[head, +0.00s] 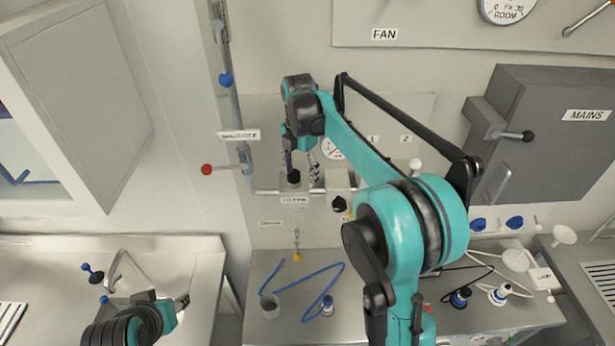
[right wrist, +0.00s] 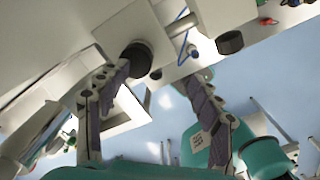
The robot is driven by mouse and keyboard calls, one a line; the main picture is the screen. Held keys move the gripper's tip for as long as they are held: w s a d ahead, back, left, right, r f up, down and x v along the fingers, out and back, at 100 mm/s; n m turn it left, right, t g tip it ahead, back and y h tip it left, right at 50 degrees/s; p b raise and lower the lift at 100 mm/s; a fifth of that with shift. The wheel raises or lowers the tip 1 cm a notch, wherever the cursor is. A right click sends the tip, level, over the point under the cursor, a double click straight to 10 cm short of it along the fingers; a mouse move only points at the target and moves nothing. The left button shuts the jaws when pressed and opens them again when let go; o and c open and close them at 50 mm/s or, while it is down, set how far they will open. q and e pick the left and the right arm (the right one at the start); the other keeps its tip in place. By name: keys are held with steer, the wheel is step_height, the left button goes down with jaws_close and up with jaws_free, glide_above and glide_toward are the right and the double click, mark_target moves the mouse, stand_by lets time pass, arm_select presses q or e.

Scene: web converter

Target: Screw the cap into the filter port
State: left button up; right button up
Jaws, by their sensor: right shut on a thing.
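The black cap (head: 294,177) sits upright at the top of a small light box, the filter port (head: 294,189), on the back wall. My right gripper (head: 302,164) points down at it, one finger at the cap and the other just to its right. In the right wrist view, a round black end, seemingly the cap (right wrist: 137,58), shows beside the left fingertip of my right gripper (right wrist: 160,75). The fingers look apart there, and their contact with the cap is hard to see. My left gripper (head: 183,301) is low at the left, away from the port, its fingers too small to judge.
A second box with a black knob (head: 339,204) stands just right of the port. A red-ended lever (head: 207,169) juts out at the left. Below, the bench (head: 262,330) holds a cup, blue tubing and a small bottle.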

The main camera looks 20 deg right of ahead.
steer(key=shift+w+a, duration=0.35)
jaws_close()
steer(key=shift+a+f, duration=0.2)
steer(key=shift+a, duration=0.15)
steer(key=shift+o, duration=0.3)
jaws_free()
steer(key=shift+f, duration=0.1)
arm_select(q)
steer(key=shift+a+f, duration=0.25)
steer(key=shift+a, duration=0.1)
arm_select(e)
steer(key=shift+w, duration=0.1)
